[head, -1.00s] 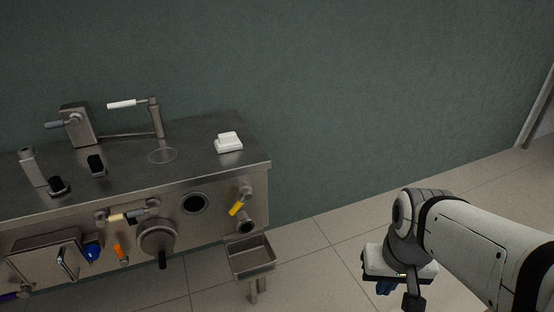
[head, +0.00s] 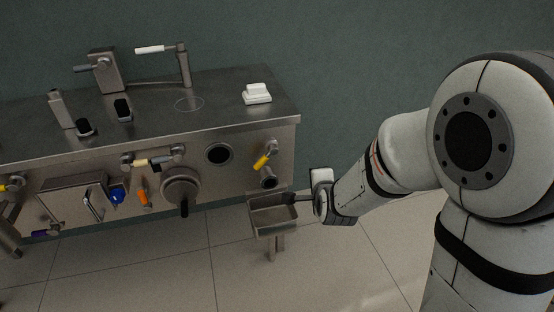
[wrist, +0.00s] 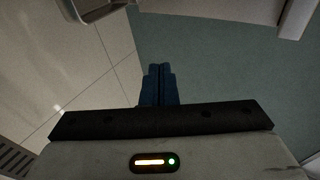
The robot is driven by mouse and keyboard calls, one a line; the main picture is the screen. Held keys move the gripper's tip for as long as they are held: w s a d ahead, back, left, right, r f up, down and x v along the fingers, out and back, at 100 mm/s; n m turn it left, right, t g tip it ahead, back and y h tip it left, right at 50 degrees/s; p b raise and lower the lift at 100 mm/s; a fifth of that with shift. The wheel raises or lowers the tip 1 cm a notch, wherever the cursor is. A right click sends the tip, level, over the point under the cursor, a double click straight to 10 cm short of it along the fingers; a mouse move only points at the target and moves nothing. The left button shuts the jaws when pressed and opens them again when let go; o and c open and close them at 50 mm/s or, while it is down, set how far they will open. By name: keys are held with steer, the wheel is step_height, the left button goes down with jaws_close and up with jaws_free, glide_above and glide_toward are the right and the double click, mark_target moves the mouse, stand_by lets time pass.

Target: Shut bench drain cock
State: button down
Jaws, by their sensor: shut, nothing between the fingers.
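A cock with a yellow lever (head: 262,160) sits on the bench front near its right end, above a short pipe outlet (head: 268,179). The lever slants down to the left. I cannot tell from its look whether it is open or shut. My gripper (head: 289,198) is below and right of the cock, by the rim of the catch tray, apart from the lever. Its dark blue fingers (wrist: 159,70) are together and empty in the wrist view. The cock cannot be made out in the wrist view.
The steel bench (head: 220,108) carries a white block (head: 257,94). A metal catch tray (head: 274,221) stands under the outlet. Orange (head: 143,196) and blue (head: 116,195) handles and a round hatch (head: 180,187) lie further left. The floor in front is clear.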

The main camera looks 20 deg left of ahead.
steer(key=a+f+m+t+y+b, duration=0.1)
steer(key=a+f+m+t+y, duration=0.1)
steer(key=a+f+m, duration=0.3)
steer(key=m+t+y+b, duration=0.1)
steer(key=m+t, duration=0.2)
glide_toward(268, 174)
steer(key=w+r, duration=0.1)
steer(key=r, duration=0.1)
steer(key=x, duration=0.4)
steer(key=b+x, duration=0.1)
steer(key=x, duration=0.4)
steer(key=shift+s+a, duration=0.1)
steer(key=shift+a, duration=0.15)
steer(key=shift+d, duration=0.1)
